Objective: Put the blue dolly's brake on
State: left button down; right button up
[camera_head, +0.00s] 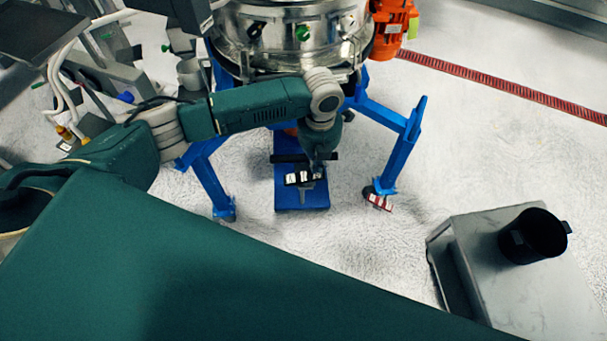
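A small blue dolly (288,203) with a flat deck sits on the floor below the steel sifter, between the legs of its blue frame (394,160). My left gripper (304,178) reaches down from above and hides part of the deck. I cannot tell whether its fingers touch the dolly or are open or shut. A dark bar (284,158) crosses the dolly behind the gripper. The frame's front right leg ends in a caster with a red-and-white part (379,202). No brake on the dolly can be made out. My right gripper is not in view.
The steel sifter (270,35) with an orange motor (391,30) stands above. A metal box (475,225) carrying a black container (537,236) is at the right. Equipment with hoses crowds the left.

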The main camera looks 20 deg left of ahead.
pick_arm(q)
jog(key=shift+f+b, duration=0.45)
jog(key=shift+f, duration=0.3)
jog(key=shift+f+b, duration=0.35)
jog(key=shift+f, duration=0.35)
dwell(0.5)
jog(key=shift+r, duration=0.1)
notch_tip(320, 180, up, 7)
jog(key=p, duration=0.7)
dwell(0.4)
